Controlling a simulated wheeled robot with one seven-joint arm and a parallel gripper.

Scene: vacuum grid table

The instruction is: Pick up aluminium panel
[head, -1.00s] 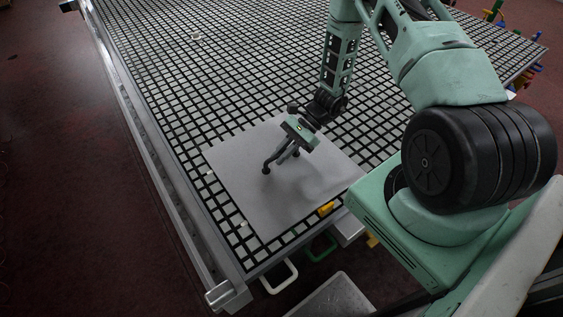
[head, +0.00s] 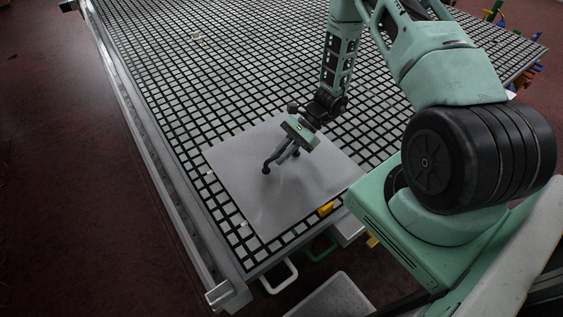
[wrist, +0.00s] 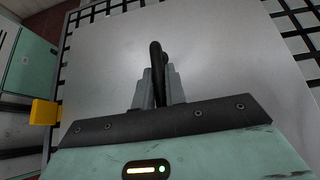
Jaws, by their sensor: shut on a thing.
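The aluminium panel (head: 240,170) is a flat, light grey square sheet at the near end of the grid table in the head view. It fills most of the wrist view (wrist: 225,60). A dark bent handle (head: 271,160) with two feet rests on its upper face. My gripper (head: 287,152) is above the panel, shut on this handle. In the wrist view the handle (wrist: 156,55) rises between the grey fingers. The fingertips are partly hidden in both views. Whether the panel touches the table or is slightly raised, I cannot tell.
The grid table (head: 185,75) stretches far back, mostly bare, with a metal rail (head: 150,150) along its left side. A yellow block (head: 326,208) is at the panel's near edge and also shows in the wrist view (wrist: 45,112). White and green handles stick out below the near edge.

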